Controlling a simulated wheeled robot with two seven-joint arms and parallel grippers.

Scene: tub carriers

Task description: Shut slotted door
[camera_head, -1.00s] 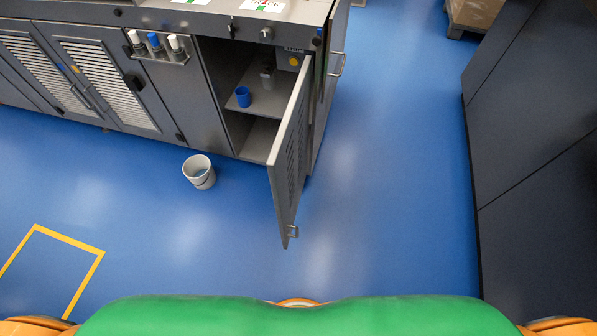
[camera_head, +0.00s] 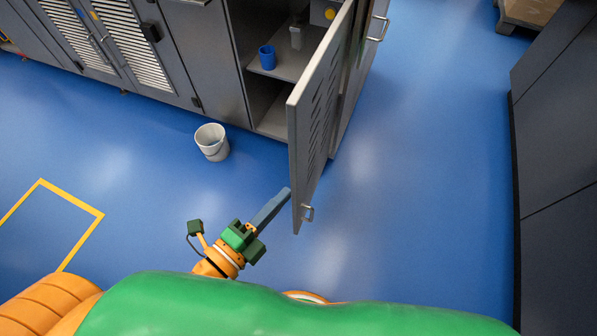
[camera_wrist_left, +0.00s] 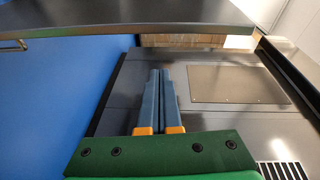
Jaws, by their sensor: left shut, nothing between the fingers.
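The grey slotted door (camera_head: 318,120) stands wide open at the right of the open cabinet compartment, its free edge toward me. A small metal handle (camera_head: 308,213) is at the low end of that edge. My left gripper (camera_head: 288,191) is shut and empty, its blue-grey fingers pointing at the inner side of the door near the free edge. I cannot tell whether the tips touch it. In the left wrist view the closed fingers (camera_wrist_left: 160,75) show below a grey panel (camera_wrist_left: 130,17), which looks like the door. My right gripper is not in view.
A blue cup (camera_head: 267,57) stands on the shelf inside the compartment. A white bucket (camera_head: 212,143) stands on the blue floor left of my gripper. A tall dark cabinet (camera_head: 560,130) is at the right. The floor right of the door is clear.

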